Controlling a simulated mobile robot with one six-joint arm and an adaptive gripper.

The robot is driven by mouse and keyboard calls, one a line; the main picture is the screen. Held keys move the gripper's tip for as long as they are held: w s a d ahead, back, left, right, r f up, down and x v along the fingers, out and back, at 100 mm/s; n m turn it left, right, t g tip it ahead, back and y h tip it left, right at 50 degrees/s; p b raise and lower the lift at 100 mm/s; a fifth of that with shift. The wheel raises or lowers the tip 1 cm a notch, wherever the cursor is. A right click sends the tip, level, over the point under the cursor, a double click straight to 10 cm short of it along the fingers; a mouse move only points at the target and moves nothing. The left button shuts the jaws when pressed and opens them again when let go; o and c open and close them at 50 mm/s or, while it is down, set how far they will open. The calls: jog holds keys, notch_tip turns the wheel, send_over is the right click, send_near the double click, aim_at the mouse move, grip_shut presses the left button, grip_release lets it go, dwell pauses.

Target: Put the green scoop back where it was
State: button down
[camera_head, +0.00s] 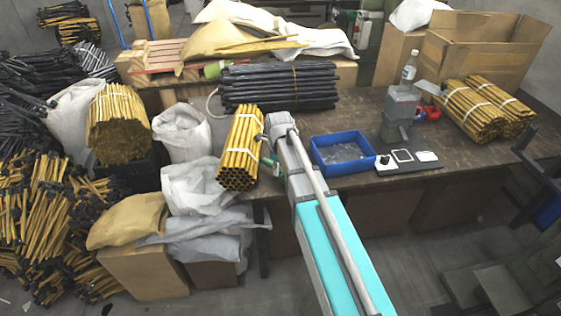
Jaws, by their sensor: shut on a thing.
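My arm reaches over the front of the table from the lower right. My gripper (265,140) is at its end, beside the right side of a bundle of yellow tubes, and its fingers are mostly hidden by my own arm. A small green piece (269,162) shows just below the gripper, between the bundle and my arm; it looks like part of the green scoop held in the shut gripper. The rest of the scoop is hidden, and I cannot tell whether it touches the table.
The yellow tube bundle (241,148) is close on the left. A blue bin (342,167) with clear contents stands right of my arm. Black tubes (278,86) lie behind. A grey press (400,108) and a cardboard box (484,58) are farther right. Bare tabletop (352,119) shows behind the bin.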

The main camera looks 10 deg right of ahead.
jog(key=w, duration=0.4)
jog(key=shift+w, duration=0.1)
jog(key=shift+s+f, duration=0.1)
jog(key=shift+s, duration=0.1)
jog(key=shift+f+b, duration=0.2)
jog(key=shift+b, duration=0.1)
jog(key=c, duration=0.5)
grip_release()
jog(key=shift+r, duration=0.25)
notch_tip(320, 180, up, 12)
jog(key=p, duration=1.2)
